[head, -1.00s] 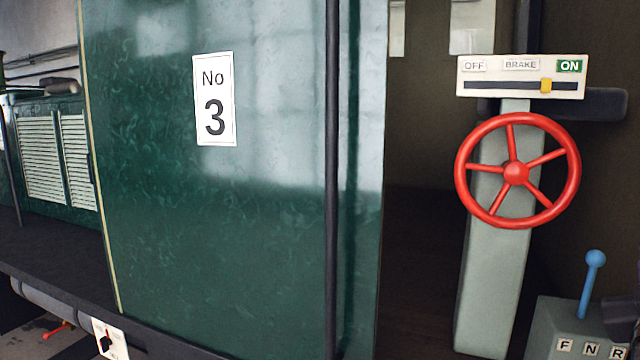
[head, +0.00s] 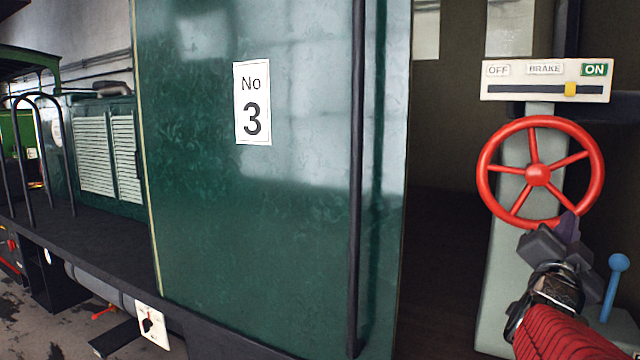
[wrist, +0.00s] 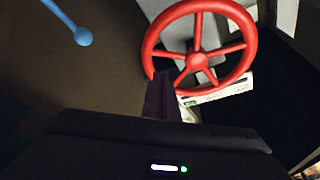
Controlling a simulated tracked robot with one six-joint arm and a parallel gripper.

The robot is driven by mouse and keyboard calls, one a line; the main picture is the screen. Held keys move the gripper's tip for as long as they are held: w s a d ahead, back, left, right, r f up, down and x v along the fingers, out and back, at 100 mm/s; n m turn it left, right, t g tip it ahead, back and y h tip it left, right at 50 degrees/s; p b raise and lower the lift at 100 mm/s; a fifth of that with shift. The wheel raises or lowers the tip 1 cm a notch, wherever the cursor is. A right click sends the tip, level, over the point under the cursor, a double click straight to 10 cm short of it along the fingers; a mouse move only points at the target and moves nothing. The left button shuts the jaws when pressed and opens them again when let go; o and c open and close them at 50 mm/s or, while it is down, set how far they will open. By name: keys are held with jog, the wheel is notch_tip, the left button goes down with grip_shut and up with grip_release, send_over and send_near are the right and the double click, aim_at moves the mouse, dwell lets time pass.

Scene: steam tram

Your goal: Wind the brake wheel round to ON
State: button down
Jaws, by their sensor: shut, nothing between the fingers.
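The red brake wheel (head: 538,174) with several spokes stands on a pale grey-green column (head: 508,265) at the right of the head view. It also shows at the top of the wrist view (wrist: 197,61). Above it, the brake plate (head: 497,92) reads OFF at left and ON at right. Its yellow marker (head: 570,89) sits right of the middle, short of the slot's ON end. My gripper (head: 568,224) is shut and empty, its dark purple fingers at the wheel's lower right rim. The fingers (wrist: 161,92) overlap the rim in the wrist view; I cannot tell whether they touch it.
A blue lever (head: 615,285) stands low at the right, beside my arm; it also shows in the wrist view (wrist: 83,36). A green cab panel (head: 270,220) marked No 3 and a dark vertical handrail (head: 356,180) stand left of the open doorway.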

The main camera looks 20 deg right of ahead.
aim_at(569, 201)
jog(key=shift+w+a, duration=0.15)
jog(key=x, duration=1)
dwell(0.4)
jog(key=shift+m, duration=0.4)
jog(key=shift+w+a+f, duration=0.15)
jog(key=shift+w, duration=0.05)
